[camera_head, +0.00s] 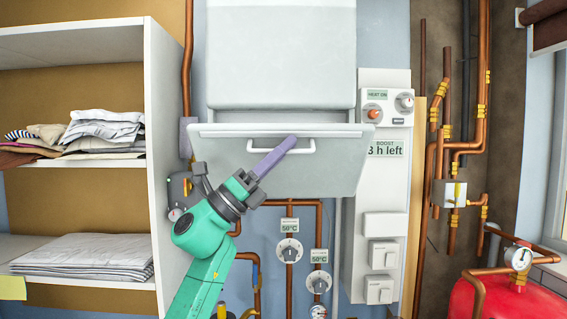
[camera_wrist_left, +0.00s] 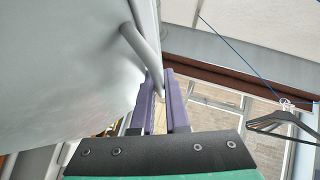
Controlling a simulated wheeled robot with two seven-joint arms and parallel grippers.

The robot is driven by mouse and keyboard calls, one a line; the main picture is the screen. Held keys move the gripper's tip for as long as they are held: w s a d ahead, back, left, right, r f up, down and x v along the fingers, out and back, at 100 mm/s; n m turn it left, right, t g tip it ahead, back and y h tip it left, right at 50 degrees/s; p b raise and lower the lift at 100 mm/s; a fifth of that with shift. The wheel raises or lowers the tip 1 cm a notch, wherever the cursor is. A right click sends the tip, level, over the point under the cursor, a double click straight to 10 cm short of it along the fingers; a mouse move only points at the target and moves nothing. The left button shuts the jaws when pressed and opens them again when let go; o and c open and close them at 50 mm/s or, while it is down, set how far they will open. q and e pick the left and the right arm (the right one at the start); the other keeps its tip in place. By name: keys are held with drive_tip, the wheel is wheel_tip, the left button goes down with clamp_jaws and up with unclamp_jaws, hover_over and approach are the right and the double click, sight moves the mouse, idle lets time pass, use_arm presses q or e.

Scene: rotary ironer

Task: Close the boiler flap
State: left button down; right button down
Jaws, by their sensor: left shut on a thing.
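The boiler (camera_head: 281,52) is a white box on the wall in the middle of the head view. Its pale flap (camera_head: 325,172) is at the lower part; its wide top edge stands out from the boiler body, so it looks tilted open. The flap carries a white bar handle (camera_head: 255,149). My left gripper (camera_head: 290,141) reaches up from below, its purple fingers shut on the right part of the handle. In the left wrist view the handle (camera_wrist_left: 140,46) runs down between the purple fingers (camera_wrist_left: 164,92), beside the pale flap surface (camera_wrist_left: 70,70). My right gripper is not in view.
A control panel (camera_head: 387,90) with knobs is right of the flap. Copper pipes and two dials (camera_head: 289,251) are below it. A shelf unit (camera_head: 160,180) with folded cloth stands left. A red tank (camera_head: 510,298) is lower right. Black hangers (camera_wrist_left: 285,120) show in the wrist view.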

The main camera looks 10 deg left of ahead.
sight(272, 137)
use_arm(q)
drive_tip(key=w+r+n+t+y+p, duration=0.1)
drive_tip(key=r+n+y+p, duration=0.1)
drive_tip(key=w+a+r+n+t+y+p, duration=0.1)
drive_tip(key=w+r+n+t+y, duration=0.1)
drive_tip(key=n, duration=0.1)
drive_tip(key=shift+w+p, duration=0.15)
drive_tip(key=shift+p, duration=0.25)
drive_tip(key=w+n+y, duration=0.1)
drive_tip(key=w+r+n+y+p, duration=0.1)
drive_tip(key=n, duration=0.1)
drive_tip(key=w+a+n+y, duration=0.1)
drive_tip(key=w, duration=0.1)
drive_tip(key=shift+r+n+t+p, duration=0.3)
drive_tip(key=shift+r+t, duration=0.05)
drive_tip(key=shift+t, duration=0.05)
drive_tip(key=shift+w+a+r+n+y, duration=0.1)
drive_tip(key=shift+w+n+y, duration=0.4)
drive_tip(key=shift+w, duration=0.1)
drive_tip(key=shift+w+a+r+n+y, duration=0.1)
drive_tip(key=shift+w+n+y, duration=0.4)
drive_tip(key=shift+w, duration=0.05)
drive_tip(key=c, duration=1.2)
unclamp_jaws()
drive_tip(key=shift+s+f, duration=0.1)
